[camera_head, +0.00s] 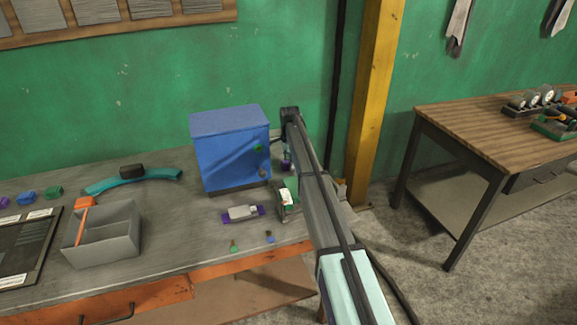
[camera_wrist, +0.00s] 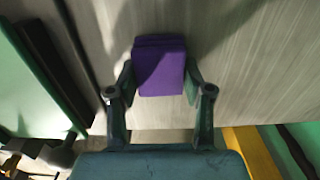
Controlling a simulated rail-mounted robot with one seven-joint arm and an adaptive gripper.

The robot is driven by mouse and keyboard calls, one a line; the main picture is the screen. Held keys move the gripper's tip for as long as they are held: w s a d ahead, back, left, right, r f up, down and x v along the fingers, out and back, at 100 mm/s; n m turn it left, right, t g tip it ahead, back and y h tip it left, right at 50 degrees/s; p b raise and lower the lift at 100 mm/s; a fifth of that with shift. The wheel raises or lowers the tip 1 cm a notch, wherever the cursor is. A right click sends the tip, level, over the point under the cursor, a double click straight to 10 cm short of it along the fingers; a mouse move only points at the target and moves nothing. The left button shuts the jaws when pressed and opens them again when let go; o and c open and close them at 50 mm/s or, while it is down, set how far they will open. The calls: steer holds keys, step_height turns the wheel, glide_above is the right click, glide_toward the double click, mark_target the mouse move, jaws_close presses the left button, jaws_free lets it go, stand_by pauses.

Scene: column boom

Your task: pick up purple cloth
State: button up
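The purple cloth (camera_wrist: 160,68) shows in the wrist view as a small folded block. My gripper (camera_wrist: 161,76) has its two fingers parted, one on each side of the cloth, close to its edges. I cannot tell whether the fingertips touch it. In the head view a small patch of the purple cloth (camera_head: 286,164) shows beside the blue cabinet, under the end of my arm. My arm hides most of that spot and the gripper there.
A blue cabinet (camera_head: 229,150) stands left of my arm on the grey workbench (camera_head: 180,225). A green device (camera_head: 286,199) sits close to the arm. A grey box (camera_head: 104,241) stands further left. A yellow post (camera_head: 375,100) rises behind on the right.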

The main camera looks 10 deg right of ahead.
steer(key=c, duration=0.4)
steer(key=shift+o, duration=0.2)
steer(key=shift+d+r+b, duration=0.1)
steer(key=shift+r+b, duration=0.05)
steer(key=shift+b, duration=0.15)
steer(key=shift+d+r, duration=0.1)
steer(key=shift+r, duration=0.05)
step_height(320, 180, up, 6)
steer(key=shift+w+r+b, duration=0.1)
steer(key=shift+b, duration=1.15)
steer(key=w+d+b, duration=0.3)
steer(key=d+b, duration=0.1)
steer(key=d, duration=1.5)
steer(key=shift+w+d, duration=0.15)
steer(key=shift+r, duration=0.1)
steer(key=shift+o, duration=0.6)
